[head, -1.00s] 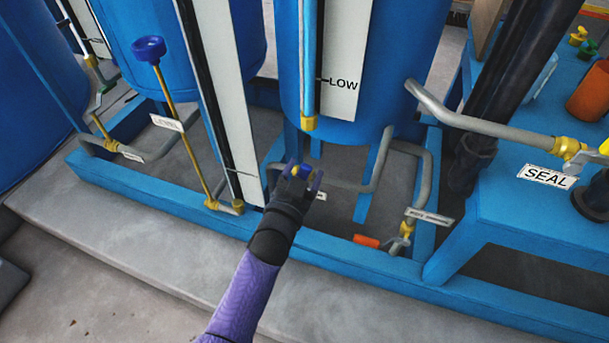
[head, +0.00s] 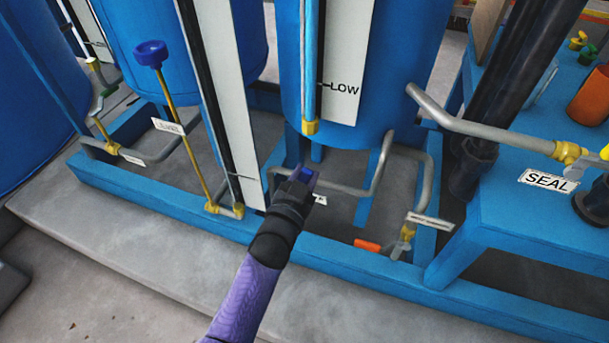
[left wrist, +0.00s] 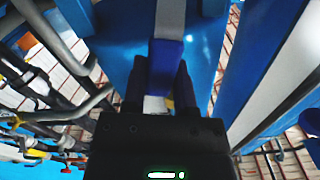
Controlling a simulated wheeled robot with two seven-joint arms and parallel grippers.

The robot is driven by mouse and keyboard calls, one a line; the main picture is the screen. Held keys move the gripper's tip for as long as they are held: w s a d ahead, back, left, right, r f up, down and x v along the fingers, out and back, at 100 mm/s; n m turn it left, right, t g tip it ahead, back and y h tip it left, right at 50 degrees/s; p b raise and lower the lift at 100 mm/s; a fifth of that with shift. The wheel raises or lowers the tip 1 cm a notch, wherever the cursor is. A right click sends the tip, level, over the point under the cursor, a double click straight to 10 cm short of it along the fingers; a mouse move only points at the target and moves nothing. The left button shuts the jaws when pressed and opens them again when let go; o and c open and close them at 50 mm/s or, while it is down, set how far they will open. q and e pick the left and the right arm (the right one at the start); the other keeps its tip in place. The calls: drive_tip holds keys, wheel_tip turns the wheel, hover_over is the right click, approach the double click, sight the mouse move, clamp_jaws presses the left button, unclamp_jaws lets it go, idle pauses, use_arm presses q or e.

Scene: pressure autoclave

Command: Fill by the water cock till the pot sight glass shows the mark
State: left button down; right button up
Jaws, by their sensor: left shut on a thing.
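My left gripper (head: 303,174) is shut on a blue cock handle (head: 308,177) low in front of the middle blue tank (head: 372,80). The blue handle also shows between the fingers in the left wrist view (left wrist: 165,65). The cock's body is mostly hidden by the gripper. A small white tag (head: 319,199), partly covered, sits just right of it. Above stands a sight glass tube (head: 309,60) with a brass lower fitting (head: 310,127). Beside it is a white plate marked LOW (head: 345,60). The tube looks pale blue; I cannot make out a water level. My right gripper is not in view.
A blue frame rail (head: 340,255) runs below. A grey pipe (head: 380,165) passes right of the gripper. At the right are a drain valve with an orange handle (head: 368,244) and a SEAL label (head: 548,180). A blue-knobbed brass rod (head: 150,52) stands left.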

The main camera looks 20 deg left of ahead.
use_arm(q)
drive_tip(key=shift+f, duration=0.1)
idle(0.7)
drive_tip(key=shift+a+r, duration=0.15)
drive_tip(key=shift+r, duration=0.05)
drive_tip(key=shift+a+r+n+p, duration=0.1)
drive_tip(key=shift+a+n+p, duration=0.25)
drive_tip(key=shift+n+p, duration=0.2)
drive_tip(key=shift+c, duration=2.2)
unclamp_jaws()
drive_tip(key=shift+o, duration=0.2)
